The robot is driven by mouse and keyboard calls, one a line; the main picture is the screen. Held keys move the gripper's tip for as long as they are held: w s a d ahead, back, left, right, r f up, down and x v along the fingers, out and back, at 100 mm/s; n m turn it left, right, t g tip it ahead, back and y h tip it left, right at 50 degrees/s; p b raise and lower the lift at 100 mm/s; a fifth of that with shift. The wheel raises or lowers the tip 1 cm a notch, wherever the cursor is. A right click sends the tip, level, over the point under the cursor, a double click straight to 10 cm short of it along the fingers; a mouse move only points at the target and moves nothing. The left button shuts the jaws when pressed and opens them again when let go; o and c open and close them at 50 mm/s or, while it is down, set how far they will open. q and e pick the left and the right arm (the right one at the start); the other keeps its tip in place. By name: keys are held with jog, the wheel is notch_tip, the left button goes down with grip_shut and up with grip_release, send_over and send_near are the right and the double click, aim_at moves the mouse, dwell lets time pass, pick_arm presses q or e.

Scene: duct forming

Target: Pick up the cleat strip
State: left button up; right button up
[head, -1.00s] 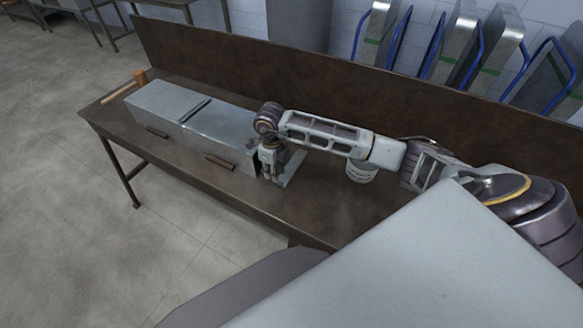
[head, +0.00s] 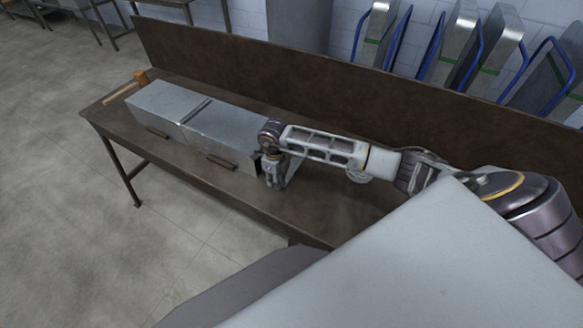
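Two grey sheet-metal duct sections (head: 228,124) stand end to end on the brown workbench. A dark narrow strip (head: 195,111) lies across their top at the joint. I cannot tell which of these is the cleat strip. My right gripper (head: 272,184) points down beside the right duct end, near the pale piece. Its fingers are too small to show whether they are open or hold anything. My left gripper is out of view.
A wooden-handled mallet (head: 128,88) lies at the bench's far left end. Dark bars (head: 221,162) are along the ducts' front. A tall back panel (head: 300,82) edges the bench (head: 318,210).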

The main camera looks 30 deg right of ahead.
jog(key=shift+c, duration=0.2)
grip_shut()
jog(key=shift+r, duration=0.15)
dwell(0.3)
notch_tip(320, 180, up, 10)
jog(key=b, duration=0.1)
jog(key=shift+b, duration=0.3)
dwell(0.8)
